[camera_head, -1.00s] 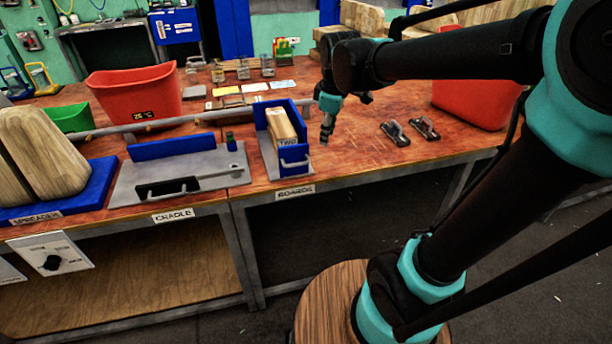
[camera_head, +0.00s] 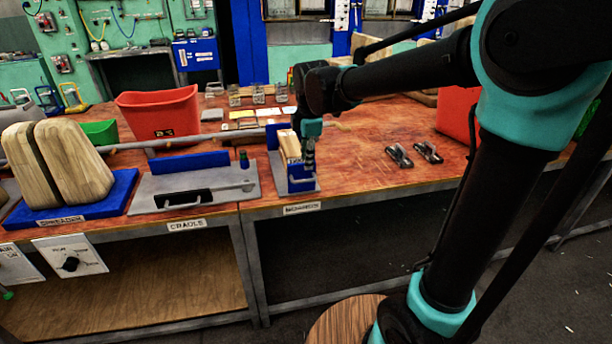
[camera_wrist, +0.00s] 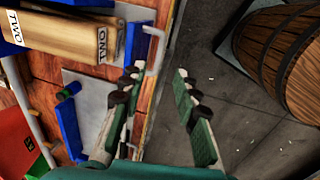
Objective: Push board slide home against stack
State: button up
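The stack of wooden boards marked TWO (camera_head: 288,146) stands on the boards station; it also shows at upper left in the wrist view (camera_wrist: 65,35). The blue board slide (camera_head: 302,187) is at the front end of the stack. In the wrist view, the slide (camera_wrist: 132,48) carries a grey handle (camera_wrist: 156,48). My gripper (camera_head: 308,174) is at the slide's front in the head view and partly covers it. In the wrist view my gripper (camera_wrist: 158,80) has its two fingers apart with nothing between them. The handle lies just beyond the fingertips; contact is not clear.
Wooden blocks stand on the blue spreader base (camera_head: 115,190). Two metal clamps (camera_head: 399,157) lie to the right on mostly clear tabletop.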

aim_at(306, 180)
jog(key=f, duration=0.2)
jog(key=w+f, duration=0.1)
jog(key=f, duration=0.4)
jog(key=shift+w+a+f, duration=0.2)
jog(key=shift+w+f, duration=0.1)
grip_shut()
